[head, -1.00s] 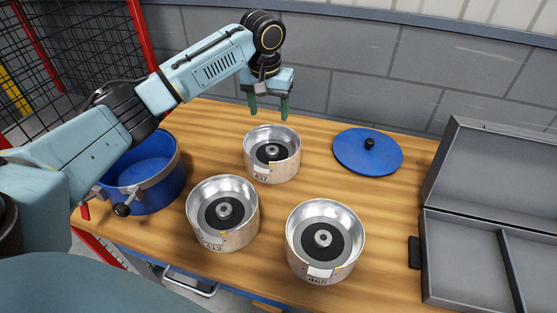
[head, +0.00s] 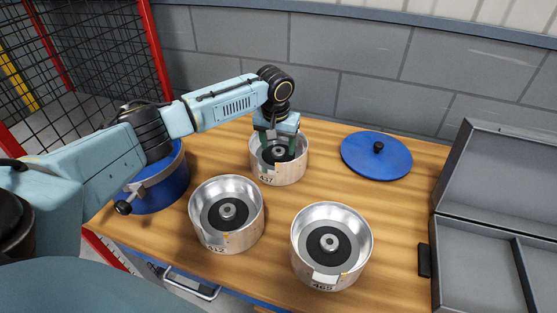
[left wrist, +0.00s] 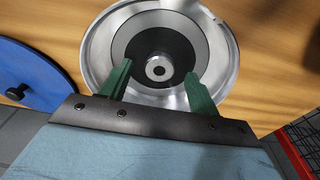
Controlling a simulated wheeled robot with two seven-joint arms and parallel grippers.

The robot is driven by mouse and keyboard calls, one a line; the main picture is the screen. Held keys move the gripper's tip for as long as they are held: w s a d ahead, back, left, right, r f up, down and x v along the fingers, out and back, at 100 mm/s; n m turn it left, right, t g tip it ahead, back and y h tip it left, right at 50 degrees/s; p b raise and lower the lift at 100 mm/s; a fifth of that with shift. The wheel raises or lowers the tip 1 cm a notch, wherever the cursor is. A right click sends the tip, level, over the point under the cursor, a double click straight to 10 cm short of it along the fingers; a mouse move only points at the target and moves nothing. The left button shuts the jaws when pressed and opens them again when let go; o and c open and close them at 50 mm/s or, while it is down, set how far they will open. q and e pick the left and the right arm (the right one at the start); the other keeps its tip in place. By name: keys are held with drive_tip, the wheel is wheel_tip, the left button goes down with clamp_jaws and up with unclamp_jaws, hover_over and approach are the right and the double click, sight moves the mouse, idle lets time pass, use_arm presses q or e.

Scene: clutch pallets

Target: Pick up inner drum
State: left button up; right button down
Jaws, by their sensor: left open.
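Three silver drums with dark centres and hubs stand on the wooden table. The back drum, labelled 437 (head: 268,173), has my left gripper (head: 279,148) lowered into its top opening. In the left wrist view, the green fingers of my left gripper (left wrist: 158,85) are apart, on either side of the hub (left wrist: 159,67), with nothing between them but a view of the hub. Whether they touch it I cannot tell. The drum labelled 412 (head: 225,242) stands at front left and the drum labelled 465 (head: 326,279) at front right. My right gripper is out of view.
A blue lid (head: 377,160) with a black knob lies at the back right. A blue bin (head: 168,191) stands at the left, partly behind my arm. An open grey case (head: 480,240) is at the right. A grey block wall stands behind the table.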

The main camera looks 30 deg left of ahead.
use_arm(q)
drive_tip(key=shift+w+f, duration=0.1)
drive_tip(key=shift+f, duration=0.5)
clamp_jaws()
drive_tip(key=shift+w+r, duration=0.2)
drive_tip(key=shift+r, duration=0.1)
